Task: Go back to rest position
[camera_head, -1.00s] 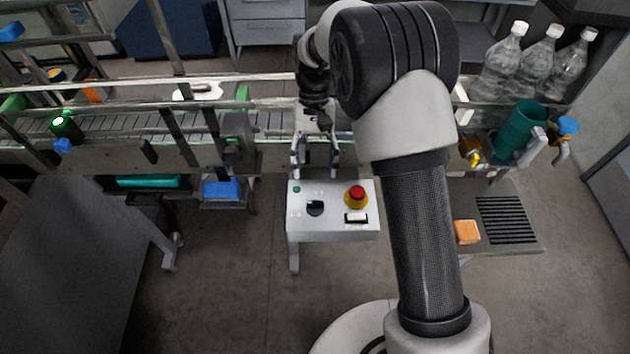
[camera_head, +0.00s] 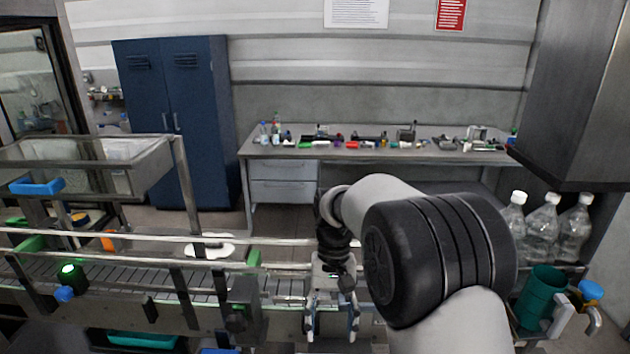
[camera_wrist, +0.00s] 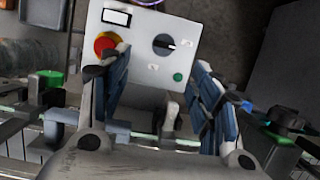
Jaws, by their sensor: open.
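My gripper (camera_head: 333,328) points down in front of the conveyor in the head view. Its two fingers are apart and nothing is between them. In the wrist view my gripper (camera_wrist: 160,82) shows its blue-padded fingers spread, with the control box (camera_wrist: 140,60) beyond them. The box has a red button on a yellow base (camera_wrist: 104,44), a black rotary knob (camera_wrist: 164,44), a green button (camera_wrist: 177,77) and a white switch (camera_wrist: 117,17). The box is out of the head view now.
The conveyor (camera_head: 110,285) with its rails runs across the left and middle. Clear bottles (camera_head: 540,232) and a green cup (camera_head: 540,297) stand at the right. A workbench (camera_head: 290,152) with small items and a blue cabinet (camera_head: 178,115) stand at the back.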

